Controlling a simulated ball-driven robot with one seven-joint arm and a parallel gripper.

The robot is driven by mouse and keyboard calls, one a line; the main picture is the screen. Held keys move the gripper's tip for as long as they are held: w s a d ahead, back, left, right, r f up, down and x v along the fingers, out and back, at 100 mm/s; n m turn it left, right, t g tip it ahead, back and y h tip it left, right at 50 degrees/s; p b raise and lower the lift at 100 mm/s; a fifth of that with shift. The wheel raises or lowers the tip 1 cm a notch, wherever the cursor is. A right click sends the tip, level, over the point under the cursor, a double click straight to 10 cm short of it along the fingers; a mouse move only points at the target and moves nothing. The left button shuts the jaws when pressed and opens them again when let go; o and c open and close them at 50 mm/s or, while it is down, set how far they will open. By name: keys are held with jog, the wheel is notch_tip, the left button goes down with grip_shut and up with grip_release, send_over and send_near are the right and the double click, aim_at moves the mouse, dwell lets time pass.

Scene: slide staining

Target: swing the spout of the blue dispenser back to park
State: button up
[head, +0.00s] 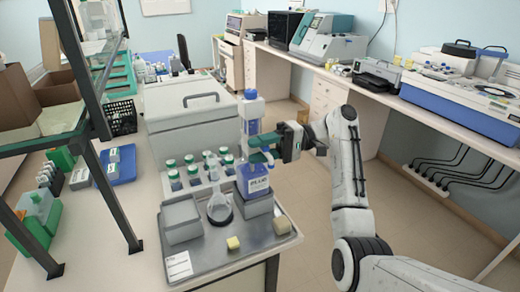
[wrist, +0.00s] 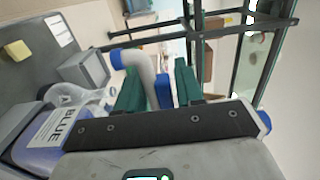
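My gripper (head: 262,150) is at the pump column, above the bottle. In the wrist view its two green fingers (wrist: 160,88) are apart, with the spout between them; I cannot tell whether they touch it. The spout is not distinct in the head view.
A clear flask (head: 219,208) stands left of the bottle on the tray (head: 205,252). A grey block (head: 181,220) and yellow cubes (head: 233,243) are also there. Several capped jars (head: 193,168) stand behind. A dark shelf frame (head: 100,125) rises at left.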

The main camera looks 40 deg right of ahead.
jog(key=shift+o, duration=1)
jog(key=b+v, duration=0.4)
jog(key=v, duration=0.6)
jog(key=shift+d, duration=0.4)
jog(key=shift+s, duration=0.1)
jog(key=shift+s, duration=0.1)
